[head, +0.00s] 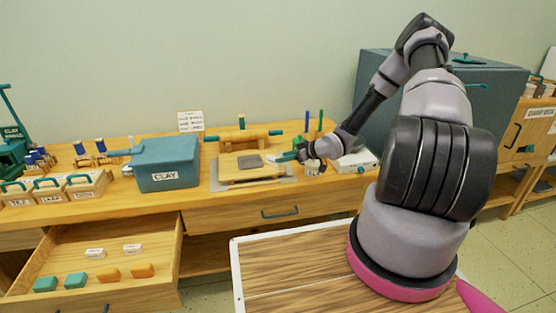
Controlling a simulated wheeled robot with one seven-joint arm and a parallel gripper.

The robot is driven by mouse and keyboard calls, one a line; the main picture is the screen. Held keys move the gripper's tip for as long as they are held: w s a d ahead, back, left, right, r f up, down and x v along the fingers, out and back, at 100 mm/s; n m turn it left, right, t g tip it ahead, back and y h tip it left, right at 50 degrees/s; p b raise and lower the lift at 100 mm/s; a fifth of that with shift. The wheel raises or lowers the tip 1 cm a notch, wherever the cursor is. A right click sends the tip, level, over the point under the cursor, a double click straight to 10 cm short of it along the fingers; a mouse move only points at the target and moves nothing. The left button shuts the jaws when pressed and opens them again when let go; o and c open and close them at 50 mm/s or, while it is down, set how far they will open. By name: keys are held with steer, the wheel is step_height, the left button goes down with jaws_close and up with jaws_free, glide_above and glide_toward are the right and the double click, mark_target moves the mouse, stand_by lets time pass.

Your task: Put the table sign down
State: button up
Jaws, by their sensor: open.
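A white sign with several lines of text (190,121) is upright at the back of the wooden table, behind the teal clay box. I cannot tell whether it stands on the table or is fixed to the wall. My gripper (285,157) is open, low over the table at the right edge of a board with a grey slab. It is well to the right of the sign and apart from it. The fingers are small in view, and I see no sign between them.
The teal clay box (167,163) and the wooden board (240,177) fill the table's middle. A rolling pin (243,137) lies behind the board. An open drawer (150,232) juts out at lower left, with small blocks inside. A large teal cabinet (482,83) stands right.

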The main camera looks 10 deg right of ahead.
steer(key=s+d+r+m+g+h, duration=0.1)
steer(key=s+d+r+h, duration=0.15)
steer(key=d+r, duration=0.45)
steer(key=s+d+r+m+g+h, duration=0.15)
steer(key=d+r+h, duration=0.25)
steer(key=r, duration=0.4)
steer(key=s+d+r+m+h, duration=0.15)
steer(key=s+r, duration=0.25)
steer(key=r, duration=0.4)
steer(key=s+a+r+m+h, duration=0.1)
steer(key=s+r+m+h, duration=0.15)
steer(key=r, duration=0.45)
steer(key=s+a+r+m+y, duration=0.2)
steer(key=s+a+r, duration=0.3)
steer(key=s+r, duration=0.3)
steer(key=s+a+r+m+y, duration=0.2)
steer(key=s+r, duration=0.6)
steer(key=s, duration=0.8)
steer(key=a+m+t, duration=0.1)
steer(key=a+m, duration=0.1)
steer(key=a, duration=0.1)
steer(key=shift+m, duration=0.35)
